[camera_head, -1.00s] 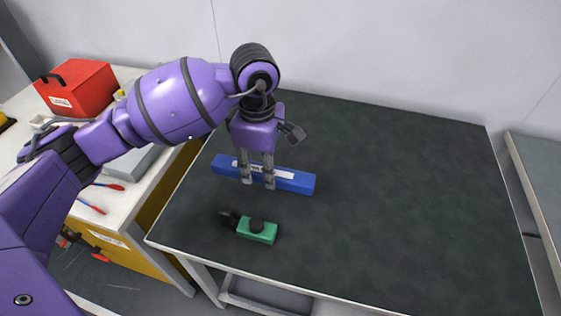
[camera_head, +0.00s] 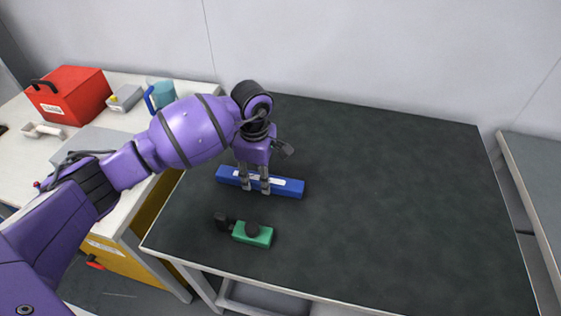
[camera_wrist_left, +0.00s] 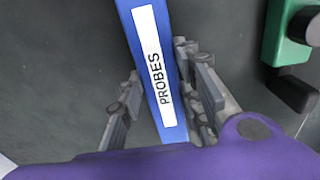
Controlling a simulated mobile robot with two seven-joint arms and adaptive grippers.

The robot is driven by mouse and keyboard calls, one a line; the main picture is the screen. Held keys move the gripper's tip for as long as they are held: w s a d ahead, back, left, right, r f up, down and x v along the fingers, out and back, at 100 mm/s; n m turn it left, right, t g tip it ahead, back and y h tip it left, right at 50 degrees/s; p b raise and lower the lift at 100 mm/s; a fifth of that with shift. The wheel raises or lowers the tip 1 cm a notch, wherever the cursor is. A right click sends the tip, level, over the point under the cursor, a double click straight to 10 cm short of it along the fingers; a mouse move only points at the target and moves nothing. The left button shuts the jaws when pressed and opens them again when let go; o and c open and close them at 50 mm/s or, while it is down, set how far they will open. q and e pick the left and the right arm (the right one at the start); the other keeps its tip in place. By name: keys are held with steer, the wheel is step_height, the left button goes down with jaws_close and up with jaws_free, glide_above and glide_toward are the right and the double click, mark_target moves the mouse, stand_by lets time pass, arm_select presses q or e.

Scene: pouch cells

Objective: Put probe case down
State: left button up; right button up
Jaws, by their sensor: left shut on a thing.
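The probe case (camera_head: 288,188) is a long blue box with a white label. In the left wrist view the case (camera_wrist_left: 135,30) shows the word PROBES on its label. My left gripper (camera_head: 254,189) points down over the middle of the case, with one finger on each side of it. It is shut on the case, as the left wrist view also shows (camera_wrist_left: 158,65). The case lies level at or very near the dark table top (camera_head: 390,200); I cannot tell whether it touches. My right gripper is not in view.
A green device with a black knob (camera_head: 256,236) lies on the table in front of the case. The table's middle and right are clear.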

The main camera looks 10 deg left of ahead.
mark_target(259, 178)
arm_select(q)
steer(key=shift+f, duration=0.15)
steer(key=shift+f, duration=0.15)
steer(key=o, duration=1.2)
step_height(259, 178, up, 13)
steer(key=shift+f, duration=0.2)
